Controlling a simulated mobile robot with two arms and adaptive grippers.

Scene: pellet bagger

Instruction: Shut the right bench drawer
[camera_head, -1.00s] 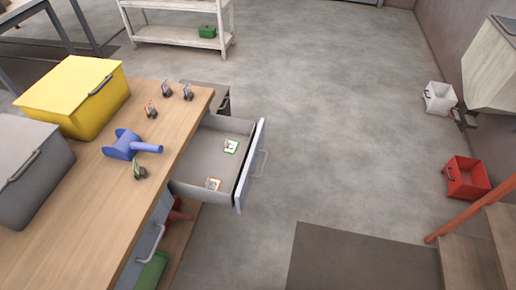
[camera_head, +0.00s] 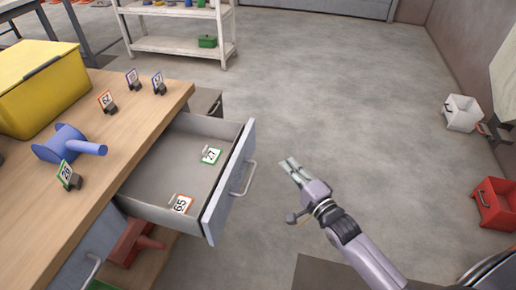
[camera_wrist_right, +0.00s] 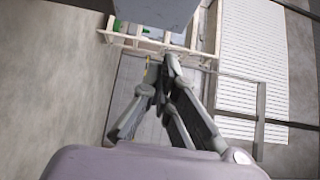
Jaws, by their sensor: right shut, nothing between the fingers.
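The right bench drawer (camera_head: 172,184) is pulled well out from the wooden bench. Its grey front (camera_head: 229,185) carries a bar handle (camera_head: 245,180). Two number cards lie inside, one green-edged (camera_head: 212,156) and one orange-edged (camera_head: 182,204). My right gripper (camera_head: 288,166) is shut and empty, to the right of the drawer front and apart from the handle. In the right wrist view its fingers (camera_wrist_right: 165,75) come together with nothing between them. My left gripper is not in view.
The bench top (camera_head: 130,135) holds a blue scoop (camera_head: 68,146), a yellow bin (camera_head: 45,90) and several number cards on stands. A white shelf (camera_head: 180,45) stands behind. A red bin (camera_head: 495,203) and a white bin (camera_head: 462,112) stand at right. The floor between is clear.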

